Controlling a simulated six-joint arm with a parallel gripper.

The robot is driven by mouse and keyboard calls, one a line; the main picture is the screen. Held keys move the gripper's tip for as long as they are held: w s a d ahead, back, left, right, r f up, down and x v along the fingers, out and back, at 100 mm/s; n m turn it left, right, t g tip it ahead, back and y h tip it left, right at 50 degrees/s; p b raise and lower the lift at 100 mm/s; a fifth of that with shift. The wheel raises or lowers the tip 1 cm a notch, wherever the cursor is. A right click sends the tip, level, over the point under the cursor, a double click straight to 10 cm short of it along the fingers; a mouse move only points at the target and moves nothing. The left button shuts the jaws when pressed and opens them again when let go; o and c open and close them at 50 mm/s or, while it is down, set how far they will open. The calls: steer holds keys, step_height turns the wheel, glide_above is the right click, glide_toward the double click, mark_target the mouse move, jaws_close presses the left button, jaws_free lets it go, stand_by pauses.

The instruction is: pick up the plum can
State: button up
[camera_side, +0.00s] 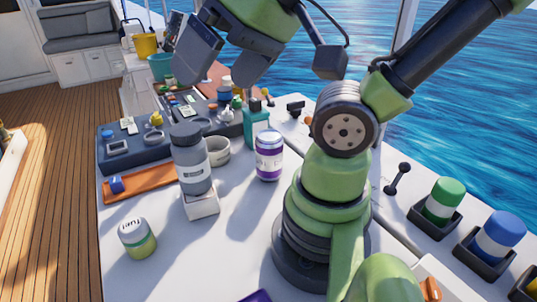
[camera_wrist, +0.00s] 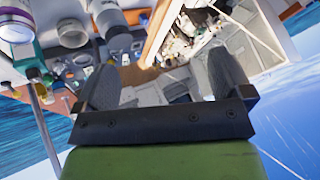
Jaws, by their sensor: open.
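The plum can (camera_side: 269,156), white with purple bands, stands upright on the white counter, just left of my arm's base in the side view. In the wrist view a can with a purple band (camera_wrist: 16,24) shows at the top left corner, partly cut off. My gripper (camera_side: 228,60) is high above the counter, up and left of the can and well apart from it. In the wrist view its two grey fingers (camera_wrist: 164,80) are spread wide with nothing held between them.
A grey bottle (camera_side: 190,160) on a white block, a white cup (camera_side: 217,152) and a teal bottle (camera_side: 256,122) stand near the can. A labelled jar (camera_side: 137,238) is at front left. An orange tray (camera_side: 150,183) lies behind. Front-middle counter is mostly clear.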

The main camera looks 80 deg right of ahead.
steer(key=shift+o, duration=0.2)
steer(key=n+g+h, duration=0.2)
steer(key=n+g, duration=0.5)
glide_above(269, 134)
steer(key=w, duration=0.1)
step_height(269, 134, down, 14)
steer(key=shift+w+f, duration=0.1)
steer(key=shift+w, duration=0.05)
step_height(269, 134, down, 4)
steer(key=shift+d+f, duration=0.1)
steer(key=shift+f, duration=0.1)
steer(key=shift+s+a+f, duration=0.1)
steer(key=shift+s+f, duration=0.15)
steer(key=shift+f, duration=0.7)
steer(key=shift+s+a+f, duration=0.1)
steer(key=shift+s+f, duration=0.1)
steer(key=shift+f, duration=0.75)
steer(key=shift+s+f, duration=0.25)
steer(key=shift+f, duration=0.7)
